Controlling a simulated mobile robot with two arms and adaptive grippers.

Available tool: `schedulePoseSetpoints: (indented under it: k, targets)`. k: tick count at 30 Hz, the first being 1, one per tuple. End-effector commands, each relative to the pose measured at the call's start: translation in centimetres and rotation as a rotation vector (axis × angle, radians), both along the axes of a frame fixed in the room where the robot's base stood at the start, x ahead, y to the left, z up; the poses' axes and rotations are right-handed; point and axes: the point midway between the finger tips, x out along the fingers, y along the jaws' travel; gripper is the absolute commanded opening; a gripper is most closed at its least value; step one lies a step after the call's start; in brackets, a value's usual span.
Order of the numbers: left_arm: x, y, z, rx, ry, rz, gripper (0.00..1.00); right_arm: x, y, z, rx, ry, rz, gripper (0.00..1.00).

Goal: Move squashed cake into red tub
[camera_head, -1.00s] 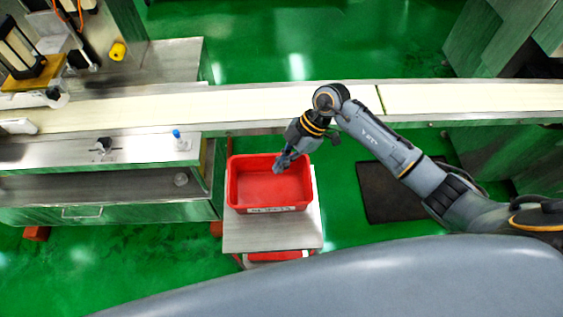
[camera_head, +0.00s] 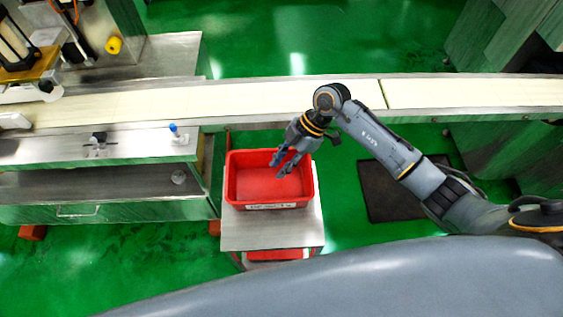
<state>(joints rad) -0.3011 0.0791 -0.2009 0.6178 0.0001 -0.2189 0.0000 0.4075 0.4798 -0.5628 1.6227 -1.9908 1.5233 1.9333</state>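The red tub (camera_head: 252,188) stands on a small metal cart below the conveyor. The visible part of its floor looks bare. My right gripper (camera_head: 281,167) is over the back right part of the tub, pointing down and left. Its fingers are apart, with nothing seen between them. I see no squashed cake on the belt or in the visible part of the tub. The gripper hides part of the tub. My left gripper is not in view.
The conveyor belt (camera_head: 240,105) runs across behind the tub and looks empty. A machine with a metal bench (camera_head: 140,145) stands at the left. The cart top (camera_head: 270,232) is clear in front of the tub. A dark mat (camera_head: 385,195) lies on the floor at right.

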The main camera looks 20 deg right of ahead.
Motion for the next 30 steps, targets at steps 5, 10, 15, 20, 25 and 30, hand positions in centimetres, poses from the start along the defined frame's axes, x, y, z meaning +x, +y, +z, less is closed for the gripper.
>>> schedulePoseSetpoints:
  k: [5,10,15,20,25,30]
  targets:
    - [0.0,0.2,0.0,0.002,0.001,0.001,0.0,0.3,-0.9,1.2,-0.001,-0.003,-0.002,0.25]
    - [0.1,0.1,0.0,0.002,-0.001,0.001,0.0,0.7,-2.7,4.1,-0.003,-0.005,-0.002,0.25]
    - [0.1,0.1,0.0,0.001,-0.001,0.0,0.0,1.0,-4.6,7.2,-0.002,-0.004,-0.002,0.25]
    - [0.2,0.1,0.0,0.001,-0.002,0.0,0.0,1.2,-5.8,9.1,-0.002,-0.002,-0.001,0.25]
    - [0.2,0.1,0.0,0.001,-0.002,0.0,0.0,1.3,-6.4,10.0,-0.001,0.0,0.0,0.25]
    - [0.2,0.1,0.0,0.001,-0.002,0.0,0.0,1.3,-6.4,10.1,0.0,0.0,0.0,0.25]
